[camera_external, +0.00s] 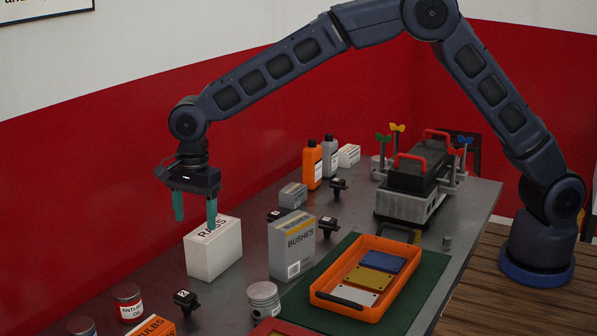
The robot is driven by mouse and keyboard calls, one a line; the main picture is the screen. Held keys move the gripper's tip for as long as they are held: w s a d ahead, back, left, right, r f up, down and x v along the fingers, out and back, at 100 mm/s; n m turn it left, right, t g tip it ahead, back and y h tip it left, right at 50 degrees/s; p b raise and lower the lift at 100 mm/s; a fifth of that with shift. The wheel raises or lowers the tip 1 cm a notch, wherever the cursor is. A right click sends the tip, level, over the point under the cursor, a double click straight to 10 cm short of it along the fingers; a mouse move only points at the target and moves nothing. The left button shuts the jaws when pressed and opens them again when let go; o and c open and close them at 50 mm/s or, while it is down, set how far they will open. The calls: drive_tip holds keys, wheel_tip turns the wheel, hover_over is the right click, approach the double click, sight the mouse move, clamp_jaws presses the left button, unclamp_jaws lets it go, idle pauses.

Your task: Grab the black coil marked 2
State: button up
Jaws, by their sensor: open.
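Several small black coils with white labels stand on the grey bench. The black coil at the front left (185,301) has a label that looks like a 2, though it is small. Other black coils stand near the BUSHES box (328,228), partly behind it (274,216) and farther back (338,189); their marks are too small to read for sure. My gripper (195,222) points down with its two green fingers apart, empty. It is at the white RAGS box (214,253); its right finger overlaps the box's top edge in the picture. I cannot tell whether they touch.
The grey BUSHES box (291,250) stands right of the RAGS box. A red tin (128,302) and a metal piston (264,298) flank the front coil. An orange tray (325,288) lies on a green mat (411,307). Bottles (312,166) and an engine block (407,200) stand behind.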

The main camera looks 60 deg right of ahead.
drive_tip(key=m, duration=0.2)
hover_over(185, 294)
wheel_tip(185, 294, down, 7)
drive_tip(key=f, duration=0.4)
drive_tip(key=shift+w+d+f, duration=0.15)
drive_tip(key=shift+w+f, duration=0.1)
drive_tip(key=shift+f, duration=0.1)
drive_tip(key=shift+n, duration=0.3)
drive_tip(key=shift+s+f, duration=0.2)
drive_tip(key=shift+f, duration=2.65)
drive_tip(key=shift+c, duration=0.3)
drive_tip(key=c, duration=0.9)
